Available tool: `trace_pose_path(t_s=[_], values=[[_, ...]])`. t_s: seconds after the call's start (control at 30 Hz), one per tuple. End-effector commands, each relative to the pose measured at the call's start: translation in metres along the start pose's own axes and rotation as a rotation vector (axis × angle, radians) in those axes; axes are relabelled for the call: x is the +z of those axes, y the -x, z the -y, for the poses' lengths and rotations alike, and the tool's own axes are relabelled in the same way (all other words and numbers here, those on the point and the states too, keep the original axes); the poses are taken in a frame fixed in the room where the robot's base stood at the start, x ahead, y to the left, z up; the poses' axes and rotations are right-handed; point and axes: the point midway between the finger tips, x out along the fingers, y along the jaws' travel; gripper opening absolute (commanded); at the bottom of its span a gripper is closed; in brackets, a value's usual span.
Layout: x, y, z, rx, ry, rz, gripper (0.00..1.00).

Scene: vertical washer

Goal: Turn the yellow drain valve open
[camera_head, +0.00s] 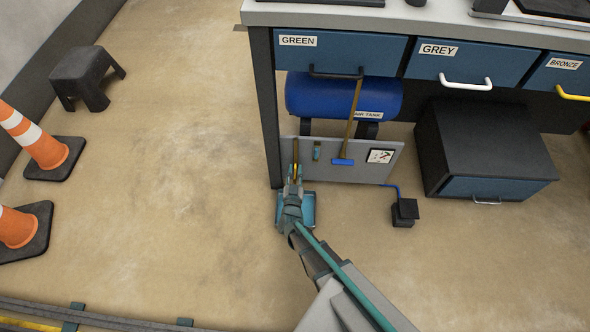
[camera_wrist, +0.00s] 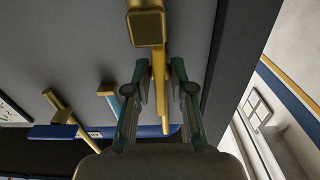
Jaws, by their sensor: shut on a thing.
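The yellow drain valve (camera_head: 296,157) is at the left end of a low grey panel under the workbench. Its lever looks upright in the head view. In the wrist view the valve shows as a square yellow block (camera_wrist: 147,28) with a slim yellow lever running from it. My gripper (camera_head: 295,173) is in front of the panel's left end. In the wrist view its fingers (camera_wrist: 159,68) stand on both sides of the yellow lever and are shut on it. The fingers hide part of the lever in the head view.
The grey panel (camera_head: 365,171) also bears a small teal fitting (camera_head: 317,151) and a blue-ended lever (camera_head: 343,161) close to the right. A blue tank (camera_head: 345,95) lies behind. A bench leg (camera_head: 265,90) stands close on the left.

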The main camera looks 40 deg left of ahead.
Motion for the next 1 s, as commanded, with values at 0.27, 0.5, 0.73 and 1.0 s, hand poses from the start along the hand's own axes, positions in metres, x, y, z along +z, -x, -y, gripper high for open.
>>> trace_pose_path(t_s=[0.27, 0.5, 0.73, 1.0], values=[[0.0003, 0.0000, 0.0000, 0.000, 0.049, 0.000, 0.00], [0.0005, 0.0001, 0.0000, 0.000, 0.050, 0.000, 0.00], [0.0004, 0.0000, 0.0000, 0.000, 0.050, 0.000, 0.35], [0.0001, 0.0005, 0.0000, 0.000, 0.049, 0.000, 0.35]])
